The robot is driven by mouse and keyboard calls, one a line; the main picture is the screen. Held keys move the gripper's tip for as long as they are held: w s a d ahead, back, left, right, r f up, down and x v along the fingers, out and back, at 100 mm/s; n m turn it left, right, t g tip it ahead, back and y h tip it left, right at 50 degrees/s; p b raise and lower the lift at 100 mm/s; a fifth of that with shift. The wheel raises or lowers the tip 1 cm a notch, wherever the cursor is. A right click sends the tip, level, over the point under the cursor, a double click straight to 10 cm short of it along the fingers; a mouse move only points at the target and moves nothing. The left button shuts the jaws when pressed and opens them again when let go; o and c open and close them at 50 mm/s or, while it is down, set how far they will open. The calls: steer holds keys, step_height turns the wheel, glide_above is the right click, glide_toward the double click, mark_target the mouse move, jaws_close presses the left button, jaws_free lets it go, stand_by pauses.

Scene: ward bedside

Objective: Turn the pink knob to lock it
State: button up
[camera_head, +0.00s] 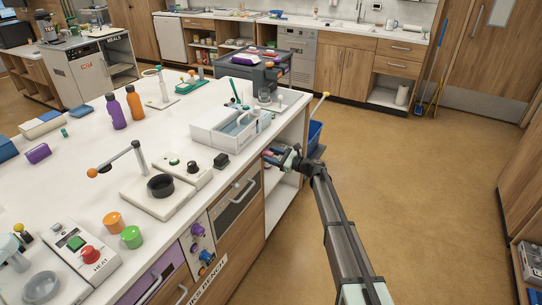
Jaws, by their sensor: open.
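A panel with small knobs is set in the front of the white-topped bench, low centre. Its upper knob (197,230) looks purple-pink and may be the pink knob; a blue knob (207,256) sits lower on the panel. At this size I cannot read which way the upper knob is turned. My gripper (270,156) is open at the bench's right front edge, beyond the oven door and apart from the knob panel. A small pinkish patch shows by the fingers; I cannot tell what it is.
An oven door with a handle (243,190) lies between the panel and my gripper. A white tray box (229,129) stands on the bench above my gripper. A purple drawer front (152,281) is left of the panel. The floor (420,190) to the right is clear.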

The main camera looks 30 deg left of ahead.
steer(key=shift+a, duration=0.35)
jaws_close()
stand_by(0.4)
